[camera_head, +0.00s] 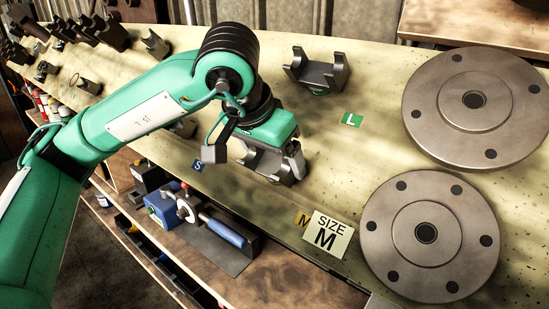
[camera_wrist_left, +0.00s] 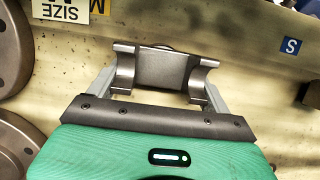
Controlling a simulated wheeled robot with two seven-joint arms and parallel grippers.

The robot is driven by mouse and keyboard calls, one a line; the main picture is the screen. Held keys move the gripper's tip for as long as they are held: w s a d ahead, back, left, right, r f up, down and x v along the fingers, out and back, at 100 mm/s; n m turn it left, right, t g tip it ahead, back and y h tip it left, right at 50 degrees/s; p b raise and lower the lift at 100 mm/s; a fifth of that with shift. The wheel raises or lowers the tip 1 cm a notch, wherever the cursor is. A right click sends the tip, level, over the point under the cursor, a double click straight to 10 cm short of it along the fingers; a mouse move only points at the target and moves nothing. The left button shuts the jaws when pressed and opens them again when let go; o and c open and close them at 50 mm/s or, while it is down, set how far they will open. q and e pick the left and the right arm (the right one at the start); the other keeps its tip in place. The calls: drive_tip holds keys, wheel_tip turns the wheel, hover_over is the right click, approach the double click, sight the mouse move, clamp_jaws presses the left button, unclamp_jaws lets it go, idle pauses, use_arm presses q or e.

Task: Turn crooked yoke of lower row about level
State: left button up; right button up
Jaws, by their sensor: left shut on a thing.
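A grey metal yoke (camera_wrist_left: 160,70) of the lower row sits on the slanted panel between the fingers of my left gripper (camera_wrist_left: 160,92). In the head view this yoke (camera_head: 268,163) shows partly beneath the left gripper (camera_head: 275,160), which is shut on it. In the wrist view the yoke's two curved arms lie left and right, and its body looks nearly in line with the gripper. Another grey yoke (camera_head: 318,71) sits higher on the panel, above the green L label (camera_head: 352,120), with its two arms pointing up. My right gripper is not in view.
Two large round flanges, an upper one (camera_head: 508,112) and a lower one (camera_head: 450,250), are on the panel at right. A blue-handled tool (camera_head: 226,232) lies on the wooden shelf.

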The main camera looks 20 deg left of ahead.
use_arm(q)
drive_tip(key=shift+a, duration=0.15)
idle(0.4)
drive_tip(key=o, duration=1.9)
drive_tip(key=shift+a, duration=0.1)
drive_tip(key=shift+w+a+f, duration=0.1)
drive_tip(key=shift+a+f, duration=0.05)
drive_tip(key=shift+a, duration=0.1)
drive_tip(key=shift+d+r, duration=0.15)
drive_tip(key=shift+r, duration=0.1)
drive_tip(key=b+v, duration=0.4)
drive_tip(key=v, duration=0.9)
drive_tip(key=shift+s+a+r, duration=0.2)
